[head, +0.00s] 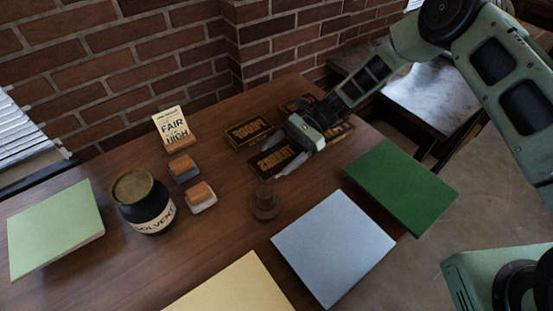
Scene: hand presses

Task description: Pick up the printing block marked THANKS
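Several dark printing blocks with tan raised letters lie at the back of the wooden table. The block nearest the front (272,161) bears lettering that looks like THANKS, small and partly covered by my gripper. My gripper (283,157) reaches in from the upper right and is over this block's right part. Its pale fingers look spread apart, one toward the far side and one toward the near right side. I see no block lifted; whether the fingers touch it I cannot tell.
Another block (249,132) lies just behind left, with others behind and right of my gripper. A dark round-based knob (265,203) stands in front. A solvent jar (146,205), two wood-topped stamps (183,168), a card (173,128) and coloured paper stacks (333,243) surround the clear middle.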

